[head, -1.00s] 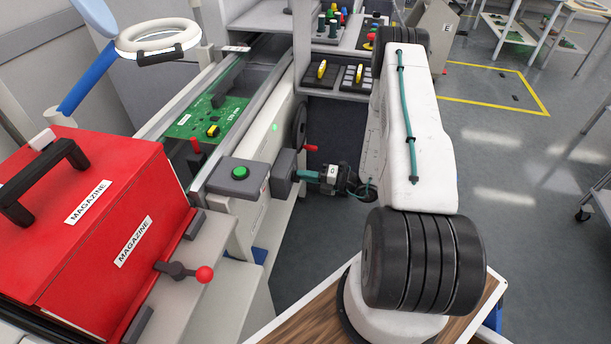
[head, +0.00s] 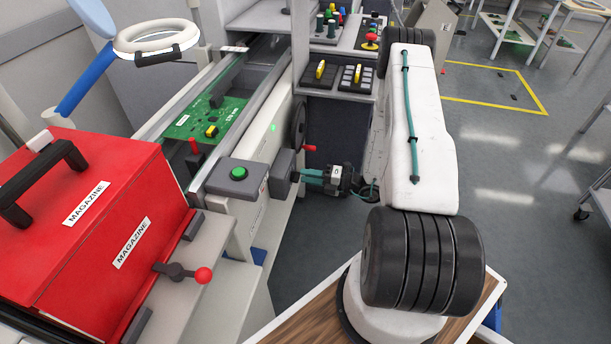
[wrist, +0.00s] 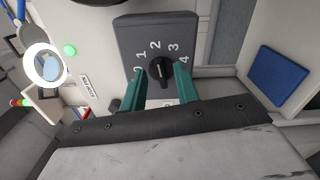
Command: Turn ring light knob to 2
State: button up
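The ring light knob (wrist: 161,70) is a black rotary knob on a dark grey box (wrist: 186,28) with positions 0 to 4 marked around it. Its raised bar stands nearly upright in the wrist view, in line with the 2; which end is the pointer is too small to tell. My gripper (wrist: 160,74) has its teal fingers on either side of the knob, apart, with gaps visible beside the bar. In the head view my gripper (head: 303,177) reaches the right side of the box (head: 285,171); the knob is hidden there.
A box with a green button (head: 238,173) stands left of the knob box. A handwheel with a red handle (head: 309,148) is just behind. The white ring light (head: 158,38) hangs over the rail with a green board (head: 205,122). A red magazine (head: 95,215) fills the left.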

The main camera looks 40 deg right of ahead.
jog(key=v, duration=0.6)
jog(key=shift+d, duration=0.15)
jog(key=shift+s, duration=0.1)
jog(key=s+a+r+m+g+h, duration=0.3)
jog(key=s+a+r+m, duration=0.4)
jog(key=r, duration=0.7)
jog(key=s+a+r+m+g+h, duration=0.4)
jog(key=s+a+r+m, duration=0.3)
jog(key=r+m, duration=0.4)
jog(key=s+a+r+m+g+h, duration=0.4)
jog(key=s+a+r+m, duration=0.3)
jog(key=r, duration=0.9)
jog(key=a+m+g, duration=0.1)
jog(key=a+m, duration=0.1)
jog(key=shift+s+r+m+g, duration=0.2)
jog(key=shift+r+m+g, duration=0.1)
jog(key=shift+r+g, duration=0.1)
